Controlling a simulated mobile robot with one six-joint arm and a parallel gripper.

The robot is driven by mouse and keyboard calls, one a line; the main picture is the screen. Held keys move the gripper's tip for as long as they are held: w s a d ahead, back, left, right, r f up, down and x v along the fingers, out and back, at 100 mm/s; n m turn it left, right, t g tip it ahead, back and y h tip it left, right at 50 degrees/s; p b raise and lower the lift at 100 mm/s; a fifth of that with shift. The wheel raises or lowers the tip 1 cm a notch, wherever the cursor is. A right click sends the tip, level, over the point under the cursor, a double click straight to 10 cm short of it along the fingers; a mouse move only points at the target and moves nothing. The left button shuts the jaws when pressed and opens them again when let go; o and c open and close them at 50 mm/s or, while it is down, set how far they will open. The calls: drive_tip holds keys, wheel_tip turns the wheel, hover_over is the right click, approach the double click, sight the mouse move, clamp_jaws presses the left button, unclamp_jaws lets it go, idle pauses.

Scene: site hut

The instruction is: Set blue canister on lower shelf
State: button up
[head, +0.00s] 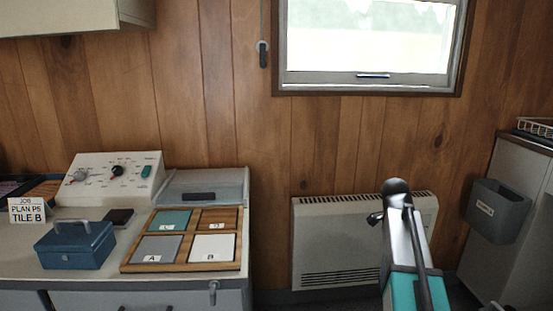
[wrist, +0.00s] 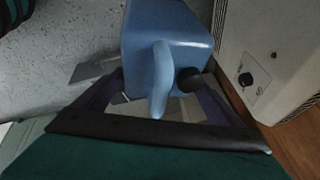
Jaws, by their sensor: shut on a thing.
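The blue canister (wrist: 150,22) is in the wrist view at top centre, a light blue body with a curved handle (wrist: 160,85) towards me. In the head view my arm rises at lower right, and my gripper and the canister are out of sight. I cannot make out a lower shelf in either view.
A white wall heater (head: 340,240) stands under the window; a pale casing with a black knob (wrist: 245,80) is close right of the canister in the wrist view. At left a counter holds a blue cash box (head: 75,246) and a tile tray (head: 128,267). A grey cabinet (head: 528,235) stands at right.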

drive_tip(key=a+r+n+t+y, duration=0.2)
drive_tip(key=a+r+n+y, duration=0.2)
drive_tip(key=a+n, duration=0.8)
drive_tip(key=a+r+n+t+y, duration=0.1)
drive_tip(key=a+r+n+y, duration=0.3)
drive_tip(key=a+n, duration=0.85)
wheel_tip(320, 180, up, 27)
drive_tip(key=w+a+m+p, duration=0.2)
drive_tip(key=p, duration=3.1)
drive_tip(key=shift+a+r+t+h, duration=0.15)
drive_tip(key=shift+r+t+h, duration=0.05)
drive_tip(key=shift+t+h, duration=0.1)
drive_tip(key=shift+m, duration=0.25)
drive_tip(key=s+f, duration=0.5)
drive_tip(key=f, duration=0.1)
drive_tip(key=shift+s+f, duration=0.15)
drive_tip(key=shift+f, duration=0.2)
